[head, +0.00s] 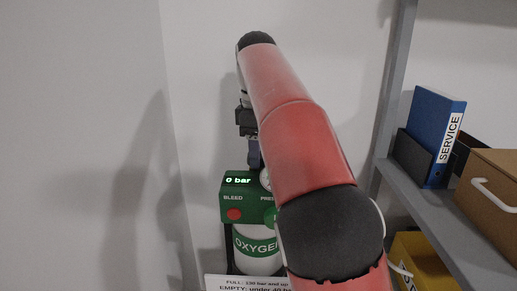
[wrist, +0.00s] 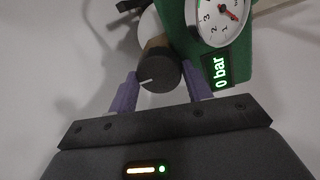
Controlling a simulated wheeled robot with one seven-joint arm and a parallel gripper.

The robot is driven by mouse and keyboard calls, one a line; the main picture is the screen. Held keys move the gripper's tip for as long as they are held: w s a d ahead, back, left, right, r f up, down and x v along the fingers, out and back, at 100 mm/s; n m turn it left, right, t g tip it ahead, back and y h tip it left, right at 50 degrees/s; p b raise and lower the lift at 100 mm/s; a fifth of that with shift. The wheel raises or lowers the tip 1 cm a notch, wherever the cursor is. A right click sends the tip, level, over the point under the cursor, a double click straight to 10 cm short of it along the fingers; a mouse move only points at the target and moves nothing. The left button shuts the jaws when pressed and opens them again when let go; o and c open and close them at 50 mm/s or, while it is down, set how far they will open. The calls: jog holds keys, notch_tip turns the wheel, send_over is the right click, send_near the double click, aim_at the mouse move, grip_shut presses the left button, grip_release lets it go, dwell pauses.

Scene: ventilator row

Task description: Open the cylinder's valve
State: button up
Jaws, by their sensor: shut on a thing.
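The oxygen cylinder (head: 257,250) is white with a green label and stands upright against the wall in the head view. A green box (head: 240,188) on top has a lit display (head: 238,180) reading "0 bar"; the display also shows in the wrist view (wrist: 221,72). In the wrist view, a dark round valve knob (wrist: 160,77) with a white mark sits between the two purple fingers of my gripper (wrist: 159,73). My gripper is shut on the knob. In the head view my gripper (head: 254,155) comes down just above the box, and the knob cannot be made out.
The box carries a red BLEED button (head: 235,214); my arm partly covers the second button. A round gauge (wrist: 213,18) sits beside the knob. A grey shelf (head: 425,215) at right holds a blue SERVICE binder (head: 435,130) and a cardboard box (head: 490,190). A sign (head: 245,283) stands in front.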

jog(key=m, duration=0.3)
jog(key=shift+m, duration=0.4)
jog(key=m, duration=0.3)
jog(key=shift+w+m, duration=0.1)
jog(key=shift+m, duration=0.3)
jog(key=m, duration=0.3)
jog(key=shift+m+h, duration=0.3)
jog(key=m, duration=0.4)
jog(key=shift+w+g, duration=0.1)
jog(key=shift+g, duration=0.3)
jog(key=m, duration=0.6)
jog(key=shift+m, duration=0.4)
jog(key=m, duration=0.6)
jog(key=shift+d+r+g, duration=0.1)
jog(key=shift+g, duration=0.3)
jog(key=shift+m, duration=0.4)
